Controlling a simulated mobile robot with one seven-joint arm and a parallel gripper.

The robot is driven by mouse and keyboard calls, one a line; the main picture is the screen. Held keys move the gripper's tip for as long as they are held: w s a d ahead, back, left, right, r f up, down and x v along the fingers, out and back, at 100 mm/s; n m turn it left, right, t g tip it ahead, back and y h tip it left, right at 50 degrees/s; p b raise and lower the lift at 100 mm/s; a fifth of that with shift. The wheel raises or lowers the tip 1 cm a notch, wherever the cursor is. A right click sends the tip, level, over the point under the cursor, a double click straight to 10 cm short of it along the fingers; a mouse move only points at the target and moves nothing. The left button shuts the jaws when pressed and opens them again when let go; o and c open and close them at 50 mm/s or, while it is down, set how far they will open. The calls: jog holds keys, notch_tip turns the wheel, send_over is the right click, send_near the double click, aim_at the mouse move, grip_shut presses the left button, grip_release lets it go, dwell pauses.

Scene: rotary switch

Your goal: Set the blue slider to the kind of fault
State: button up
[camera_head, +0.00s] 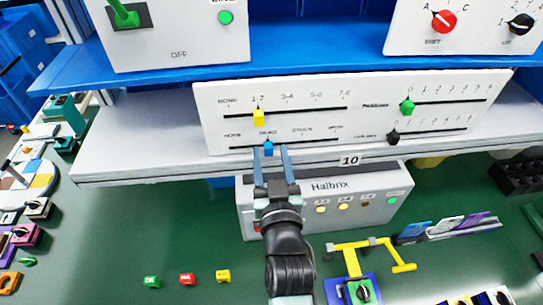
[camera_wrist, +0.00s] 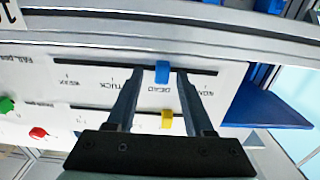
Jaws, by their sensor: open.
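The blue slider (camera_head: 268,148) sits on the lower left track of the white slider panel (camera_head: 370,112), at the DEAD mark, right of NONE and left of STUCK. In the wrist view, which is upside down, the blue slider (camera_wrist: 162,72) stands by the DEAD label. My gripper (camera_head: 270,154) is open in front of it. Its fingers (camera_wrist: 158,78) lie either side of the slider, with gaps visible; I cannot tell how deep they reach. The Halbrix box (camera_head: 330,187) under the panel shows two yellow lamps, one dark brown lamp and one green lamp.
The yellow slider (camera_head: 258,117) is just above, at 1-2. The green slider (camera_head: 407,107) and black slider (camera_head: 393,138) are to the right. A blue shelf (camera_head: 310,65) overhangs the panel. A number 10 plate (camera_head: 349,160) is on the shelf edge near my gripper.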

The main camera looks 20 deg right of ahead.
jog(key=shift+a, duration=0.1)
jog(key=shift+s+a+f, duration=0.1)
jog(key=shift+s+f, duration=0.05)
jog(key=shift+s, duration=0.3)
jog(key=b+v, duration=0.4)
jog(key=v, duration=0.8)
jog(key=shift+r, duration=0.2)
jog(key=w+a+r+n+t+y, duration=0.1)
jog(key=w+a+r+t, duration=0.15)
jog(key=r, duration=0.75)
jog(key=w+a+r+n+t+y, duration=0.1)
jog(key=a+r+t+y, duration=0.15)
jog(key=r, duration=0.85)
jog(key=w+a+r+n+t, duration=0.15)
jog(key=a+r, duration=0.25)
jog(key=r, duration=0.6)
jog(key=s+a+r+t, duration=0.1)
jog(key=s+r, duration=0.1)
jog(key=r, duration=0.4)
jog(key=s+a+r+t+y, duration=0.1)
jog(key=s+a+r+t, duration=0.1)
jog(key=r, duration=0.4)
jog(key=shift+s+a, duration=0.25)
jog(key=shift+a, duration=0.05)
